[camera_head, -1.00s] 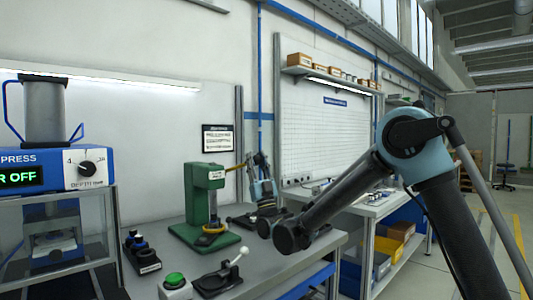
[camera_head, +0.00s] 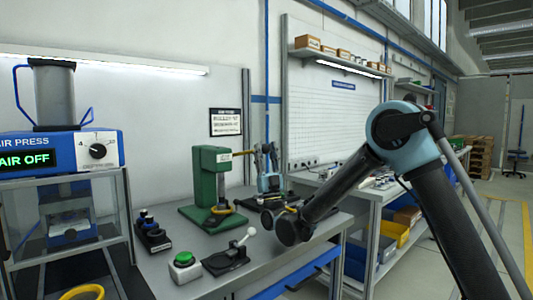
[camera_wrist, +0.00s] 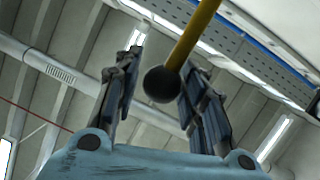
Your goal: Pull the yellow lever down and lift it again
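The green bench press (camera_head: 206,172) stands on the grey workbench. Its yellow lever (camera_head: 242,153) points right from the press head toward my gripper (camera_head: 267,152), which is raised above the bench just right of the press. In the wrist view, the yellow lever (camera_wrist: 196,32) comes in from the top and ends in a black ball knob (camera_wrist: 162,84). The knob lies between the two spread fingers of my gripper (camera_wrist: 160,85), closer to the right finger. The fingers are open; whether one touches the knob, I cannot tell.
On the bench stand a green push button (camera_head: 184,260), a white-knobbed toggle clamp (camera_head: 228,258) and a small black control block (camera_head: 150,234). The blue air press (camera_head: 65,150) reads AIR OFF at left. Shelving with yellow bins (camera_head: 395,232) stands behind my arm.

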